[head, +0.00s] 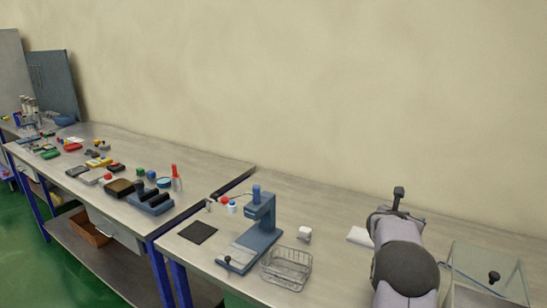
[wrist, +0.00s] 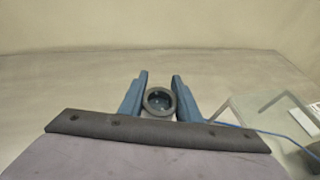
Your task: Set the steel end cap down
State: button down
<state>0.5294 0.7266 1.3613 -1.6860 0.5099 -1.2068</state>
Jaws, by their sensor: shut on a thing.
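The steel end cap (wrist: 159,100) shows in the wrist view as a round grey ring with a dark hollow middle. It sits between the two blue fingers of my gripper (wrist: 160,88), which is shut on it. A finger stands on each side of the cap, and its open face is turned toward the camera. In the head view my own arm hides the fingers and the cap. I cannot tell how far the cap is above the bench.
A clear-walled box (head: 490,268) with a blue hose stands close on the right. A white pad (head: 359,236) lies left of my arm.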

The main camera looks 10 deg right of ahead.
jog(key=w+a+n+t+y+p, duration=0.1)
jog(key=w+a+n+t+y, duration=0.1)
jog(key=a, duration=1.2)
jog(key=w+a+n+t+y+p, duration=0.1)
jog(key=w+a+n+t+y, duration=0.1)
jog(key=a, duration=1.2)
jog(key=w+a+n+t+y+p, duration=0.1)
jog(key=w+a+n+t+y, duration=0.2)
jog(key=a, duration=1.2)
jog(key=shift+a+f+n+y+p, duration=0.1)
jog(key=shift+f+n+y+p, duration=0.2)
jog(key=shift+n+y, duration=0.75)
jog(key=s+a+f+n+y+p, duration=0.15)
jog(key=s+a, duration=0.25)
jog(key=a, duration=0.4)
jog(key=s+a+f+n+y, duration=0.25)
jog(key=s+a, duration=0.25)
jog(key=a, duration=0.4)
jog(key=s+d+f+m+g+h, duration=0.2)
jog(key=s+d+f+m+h, duration=0.3)
jog(key=s+d+h, duration=0.1)
jog(key=s+d+f+m+g+h, duration=0.2)
jog(key=s+d+f+m+h, duration=0.4)
jog(key=s+d, duration=0.2)
jog(key=s, duration=0.2)
jog(key=shift+s+g, duration=0.4)
